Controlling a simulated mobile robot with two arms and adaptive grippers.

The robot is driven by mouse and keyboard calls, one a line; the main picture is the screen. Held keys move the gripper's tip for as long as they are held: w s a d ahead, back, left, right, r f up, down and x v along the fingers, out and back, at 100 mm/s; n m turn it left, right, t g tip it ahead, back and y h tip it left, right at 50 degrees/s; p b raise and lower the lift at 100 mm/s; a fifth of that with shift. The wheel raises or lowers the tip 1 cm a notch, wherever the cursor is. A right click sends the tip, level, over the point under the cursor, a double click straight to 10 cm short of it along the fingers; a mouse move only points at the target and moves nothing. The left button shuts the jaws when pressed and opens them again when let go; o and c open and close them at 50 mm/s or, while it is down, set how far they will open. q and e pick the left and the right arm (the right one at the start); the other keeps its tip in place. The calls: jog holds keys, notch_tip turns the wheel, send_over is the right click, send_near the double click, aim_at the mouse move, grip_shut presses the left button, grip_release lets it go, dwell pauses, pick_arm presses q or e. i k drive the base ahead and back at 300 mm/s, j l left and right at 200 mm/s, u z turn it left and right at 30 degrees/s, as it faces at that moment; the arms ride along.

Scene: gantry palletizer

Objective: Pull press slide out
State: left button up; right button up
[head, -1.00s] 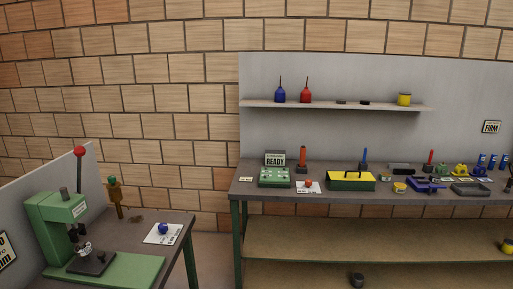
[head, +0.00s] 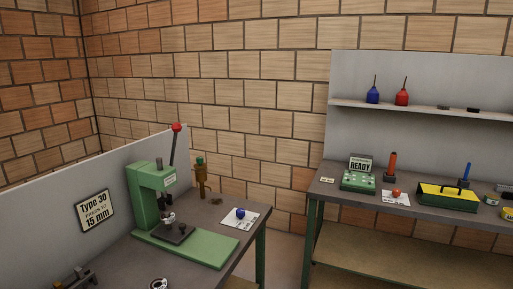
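The green press (head: 145,196) stands on the left workbench, with a lever ending in a red knob (head: 177,128) raised above it. A dark slide plate (head: 175,234) sits low at the front of the press, on its green base (head: 213,248). A small metallic part shows just above the plate. I cannot tell from here how far the slide is out. Neither of my grippers is in view.
A sign reading "Type 30, 15 mm" (head: 95,211) hangs on the grey panel behind the press. A blue ball (head: 240,213) lies on a white card right of it, near a brown figure (head: 201,178). Another bench with a yellow-topped toolbox (head: 447,197) stands at right.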

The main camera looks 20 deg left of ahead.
aim_at(175, 233)
jog(key=u, duration=1.25)
